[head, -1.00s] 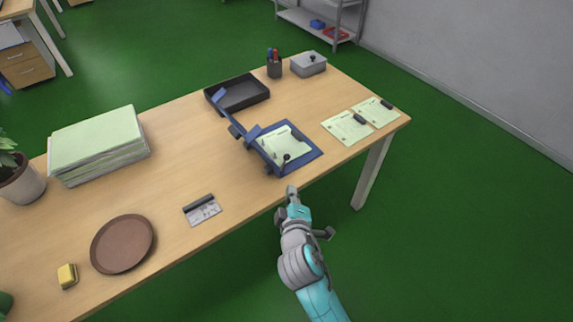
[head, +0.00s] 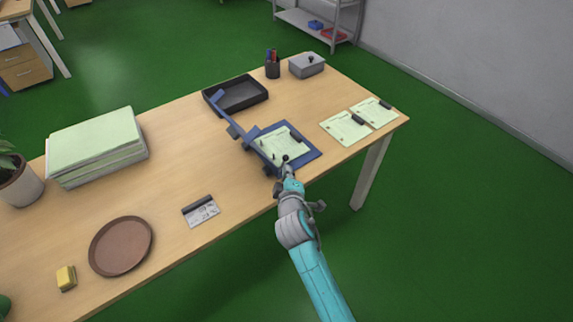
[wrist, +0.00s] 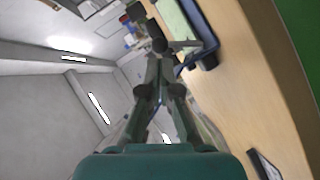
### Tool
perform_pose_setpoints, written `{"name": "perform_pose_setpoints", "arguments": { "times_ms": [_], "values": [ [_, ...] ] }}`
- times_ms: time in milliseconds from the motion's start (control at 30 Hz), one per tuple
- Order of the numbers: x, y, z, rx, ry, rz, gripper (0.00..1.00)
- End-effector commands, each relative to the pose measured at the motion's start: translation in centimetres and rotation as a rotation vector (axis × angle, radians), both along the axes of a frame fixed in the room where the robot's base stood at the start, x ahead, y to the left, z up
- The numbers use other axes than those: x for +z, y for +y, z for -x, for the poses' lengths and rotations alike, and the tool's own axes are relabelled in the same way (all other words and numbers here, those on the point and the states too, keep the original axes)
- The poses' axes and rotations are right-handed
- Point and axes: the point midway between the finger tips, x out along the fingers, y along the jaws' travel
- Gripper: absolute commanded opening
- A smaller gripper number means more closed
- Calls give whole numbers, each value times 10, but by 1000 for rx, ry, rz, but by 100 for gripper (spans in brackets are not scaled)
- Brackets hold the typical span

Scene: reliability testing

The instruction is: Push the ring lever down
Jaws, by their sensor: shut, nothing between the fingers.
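A blue binder (head: 312,154) lies open near the table's front edge, its cover raised at the left and pale printed sheets (head: 281,145) inside. The ring lever shows as a small dark knob (head: 285,158) at the binder's near side. In the wrist view a dark round knob (wrist: 160,45), likely the same lever, is just beyond my fingertips. My gripper (head: 287,169) is shut and empty, right at the knob; I cannot tell whether it touches. The fingertips also show close together in the wrist view (wrist: 158,56). My gripper hides part of the binder's near edge.
A black tray (head: 236,96), a pen cup (head: 272,70) and a grey box (head: 306,66) stand behind the binder. Loose sheets (head: 345,128) lie to its right. The table front is clear around the arm.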

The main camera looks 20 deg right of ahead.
Motion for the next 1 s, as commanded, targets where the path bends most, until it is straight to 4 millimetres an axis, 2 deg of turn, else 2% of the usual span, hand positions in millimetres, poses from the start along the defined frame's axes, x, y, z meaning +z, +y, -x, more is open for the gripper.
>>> {"name": "perform_pose_setpoints", "arguments": {
  "times_ms": [100,300,1000],
  "values": [
    [-5,-4,-18,-1,0,0,0],
    [-10,-9,-35,-1,1,1,0],
    [-11,-12,-39,0,13,-41,0]
  ]
}}
